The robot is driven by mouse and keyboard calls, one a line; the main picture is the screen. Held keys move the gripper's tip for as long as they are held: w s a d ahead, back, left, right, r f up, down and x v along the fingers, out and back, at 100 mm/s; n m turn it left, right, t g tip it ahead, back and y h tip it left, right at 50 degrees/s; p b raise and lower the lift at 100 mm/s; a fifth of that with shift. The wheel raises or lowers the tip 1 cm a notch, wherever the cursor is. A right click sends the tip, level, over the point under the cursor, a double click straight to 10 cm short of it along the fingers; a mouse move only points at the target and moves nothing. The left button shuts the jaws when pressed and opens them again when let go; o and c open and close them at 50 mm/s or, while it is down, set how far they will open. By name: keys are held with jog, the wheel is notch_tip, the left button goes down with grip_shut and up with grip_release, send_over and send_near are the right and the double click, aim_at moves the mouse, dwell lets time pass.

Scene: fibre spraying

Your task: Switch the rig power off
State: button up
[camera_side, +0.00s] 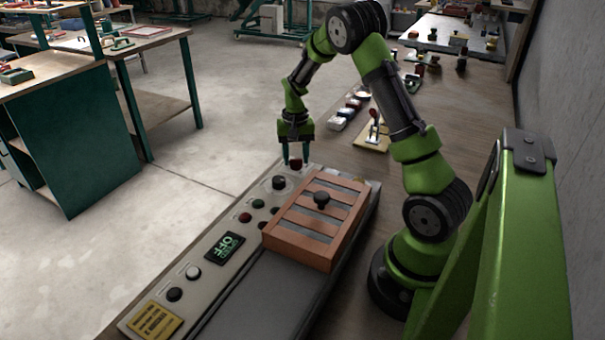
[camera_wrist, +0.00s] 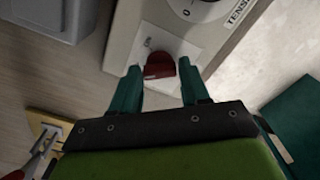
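A dark red rotary knob (camera_side: 295,164) sits at the far end of the control panel (camera_side: 215,283), on a pale plate with a small label I cannot read. In the wrist view the red knob (camera_wrist: 160,66) lies between my two teal fingertips. My gripper (camera_side: 296,157) points down over it, fingers apart and open. The wrist view shows my gripper (camera_wrist: 159,72) with a gap on each side of the knob; I cannot tell how far the tips reach down beside it. A display (camera_side: 225,247) on the panel shows green text including "OFF".
A round dial (camera_wrist: 197,5) marked "TENS..." is beside the knob. Several buttons and a yellow label (camera_side: 155,321) line the panel. A slatted orange box (camera_side: 317,222) with a black knob stands on the rig. A yellow board (camera_side: 371,137) with a red-handled item lies on the bench nearby.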

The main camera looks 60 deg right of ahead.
aim_at(296, 159)
jog(key=o, duration=0.3)
notch_tip(296, 159, up, 17)
dwell(0.6)
jog(key=s+a+r+n+t, duration=0.1)
jog(key=s+a+n+t, duration=0.1)
jog(key=s+a, duration=0.3)
jog(key=s+a+r+n+t+y, duration=0.1)
jog(key=s+a, duration=0.3)
jog(key=a, duration=0.8)
jog(key=s+a+r+n+t+y, duration=0.1)
jog(key=s+a+r+n+t, duration=0.1)
jog(key=a, duration=0.6)
jog(key=s+n+t, duration=0.1)
jog(key=s+t, duration=0.1)
jog(key=s, duration=0.1)
jog(key=shift+s+a+n, duration=0.35)
jog(key=shift+a+n, duration=0.05)
